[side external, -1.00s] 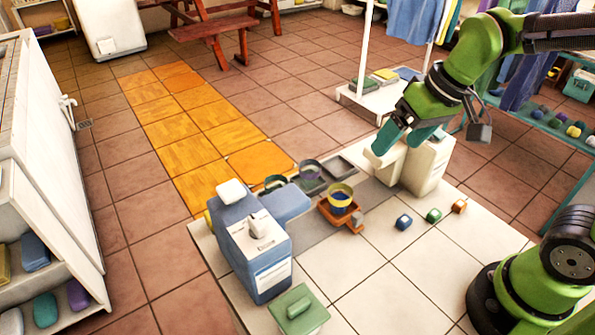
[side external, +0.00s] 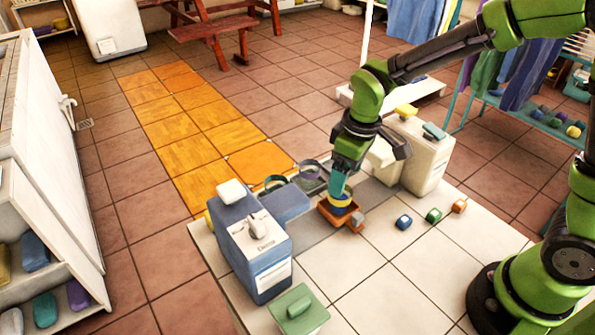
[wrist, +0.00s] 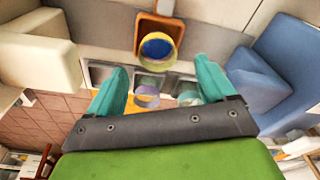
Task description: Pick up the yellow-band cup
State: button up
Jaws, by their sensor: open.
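The yellow-band cup (side external: 341,208) stands in an orange tray (side external: 356,227) on the tiled counter. In the wrist view the cup (wrist: 158,48) shows a yellow rim and a blue inside, with the tray (wrist: 147,20) around it. My gripper (side external: 338,188) is over the cup, pointing down, and its fingers hide part of the cup in the side view. In the wrist view my gripper (wrist: 160,77) has its teal fingers wide apart with nothing between them. The cup appears ahead of the fingertips there; whether they touch it is unclear.
A purple-band cup (wrist: 147,97) and a green-band cup (wrist: 189,99) stand near the tray. A blue dispenser (side external: 258,255) is at left and a cream one (side external: 430,160) at right. Several small blocks, including a blue one (side external: 404,222), lie on the right.

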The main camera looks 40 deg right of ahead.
jog(key=shift+w+f, duration=0.15)
jog(key=shift+f, duration=0.95)
jog(key=shift+w+f, duration=0.2)
jog(key=shift+f, duration=0.95)
jog(key=shift+w+f, duration=0.15)
jog(key=shift+f, duration=0.95)
jog(key=c, duration=1.1)
jog(key=shift+r, duration=0.1)
